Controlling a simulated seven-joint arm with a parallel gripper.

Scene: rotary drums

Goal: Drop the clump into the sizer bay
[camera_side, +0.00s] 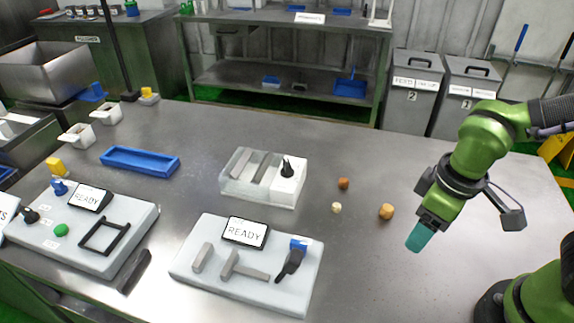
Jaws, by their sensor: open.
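Three small rounded lumps lie apart on the metal table: a reddish-brown one (344,183), a pale cream one (337,208) and a larger orange-tan one (386,211). I cannot tell which is the clump. My gripper (419,238), with teal fingers pointing down, is just right of the orange-tan lump and apart from it. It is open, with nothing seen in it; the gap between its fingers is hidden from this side. No bay is legibly labelled as the sizer; a pale station with grey bars (213,285) and a READY screen (245,232) stands at front centre.
A pale box with grey bars and a black knob (232,188) stands left of the lumps. Another READY station (45,257) is at left, and a blue tray (127,164) lies behind it. Two grey bins (412,112) stand beyond the table. The table's right side is mostly clear.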

